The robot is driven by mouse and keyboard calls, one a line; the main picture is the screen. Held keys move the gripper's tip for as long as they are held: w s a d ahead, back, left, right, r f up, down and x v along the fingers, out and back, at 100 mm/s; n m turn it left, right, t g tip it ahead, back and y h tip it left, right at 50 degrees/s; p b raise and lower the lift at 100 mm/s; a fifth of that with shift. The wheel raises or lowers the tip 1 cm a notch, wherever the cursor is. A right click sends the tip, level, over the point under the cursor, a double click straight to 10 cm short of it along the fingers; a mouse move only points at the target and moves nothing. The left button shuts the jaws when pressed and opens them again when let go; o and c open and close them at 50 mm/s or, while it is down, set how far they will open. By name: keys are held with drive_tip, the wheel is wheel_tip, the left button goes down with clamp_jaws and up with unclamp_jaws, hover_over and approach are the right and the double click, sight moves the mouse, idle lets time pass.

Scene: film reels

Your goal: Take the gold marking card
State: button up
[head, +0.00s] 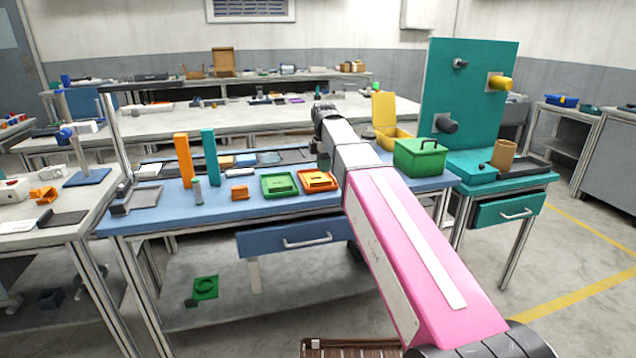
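I cannot pick out the gold marking card for certain. A small tan-gold flat piece (226,162) lies in the row of shallow trays at the back of the blue table; it is too small to tell whether it is the card. My arm reaches forward from the lower right over the blue table (160,217). At its far end, a dark part that seems to be my gripper (322,158) hangs down behind the white link, right of the trays. Its fingers are mostly hidden, so I cannot see whether they are open or hold anything.
An orange block (184,160) and a teal block (210,157) stand upright on the table. Green (279,184) and orange (317,181) trays lie near its front. A green box (420,157) and open yellow box (385,112) stand right of my arm. A teal panel (470,95) rises beyond.

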sight(323, 181)
drive_tip(key=shift+a+f, duration=0.1)
drive_tip(key=shift+f, duration=2.75)
clamp_jaws()
